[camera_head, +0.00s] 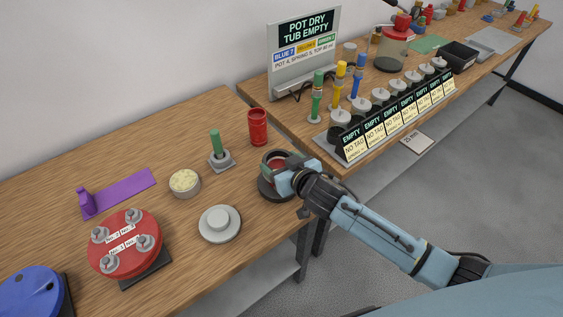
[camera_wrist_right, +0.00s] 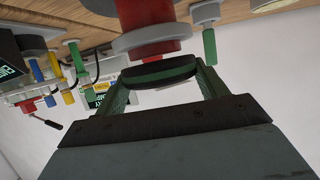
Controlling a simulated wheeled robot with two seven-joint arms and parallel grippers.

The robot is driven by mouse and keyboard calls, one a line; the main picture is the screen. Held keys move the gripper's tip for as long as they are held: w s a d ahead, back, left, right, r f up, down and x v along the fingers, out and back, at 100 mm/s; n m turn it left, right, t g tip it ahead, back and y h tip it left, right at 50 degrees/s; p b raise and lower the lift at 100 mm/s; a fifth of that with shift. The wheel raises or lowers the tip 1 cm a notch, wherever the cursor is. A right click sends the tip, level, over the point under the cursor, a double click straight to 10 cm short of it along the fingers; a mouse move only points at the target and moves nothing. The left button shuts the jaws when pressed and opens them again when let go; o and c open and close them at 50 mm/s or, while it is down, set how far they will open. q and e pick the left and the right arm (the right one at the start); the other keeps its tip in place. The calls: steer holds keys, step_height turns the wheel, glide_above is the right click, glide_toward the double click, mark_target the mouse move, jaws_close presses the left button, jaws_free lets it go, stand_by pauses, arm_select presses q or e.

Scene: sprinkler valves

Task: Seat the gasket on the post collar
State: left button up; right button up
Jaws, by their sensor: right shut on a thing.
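My right gripper (camera_head: 281,175) is over the dark round stand (camera_head: 266,190) near the table's front edge. In the wrist view its two fingers (camera_wrist_right: 158,88) are shut on a dark ring-shaped gasket (camera_wrist_right: 160,74) with a green band. The red post (camera_wrist_right: 147,12) with a wide grey collar (camera_wrist_right: 150,38) is right beyond the gasket in that view, which shows the table at the top. The gasket overlaps the red part below the collar in the picture; I cannot tell whether they touch. The gripper hides much of the post in the head view. My left gripper is not in view.
A red can (camera_head: 258,128), a green stick on a grey base (camera_head: 219,157), a cream-filled tub (camera_head: 184,183) and a grey disc (camera_head: 219,224) stand nearby. A red round plate (camera_head: 124,258) is at left. A labelled rack (camera_head: 396,118) stands on the back table.

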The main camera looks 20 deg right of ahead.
steer(key=shift+f+b, duration=0.55)
steer(key=shift+f, duration=0.25)
steer(key=o, duration=1.1)
steer(key=shift+c, duration=0.2)
steer(key=p+v, duration=0.5)
steer(key=v, duration=0.3)
steer(key=shift+p, duration=0.3)
steer(key=shift+r, duration=0.1)
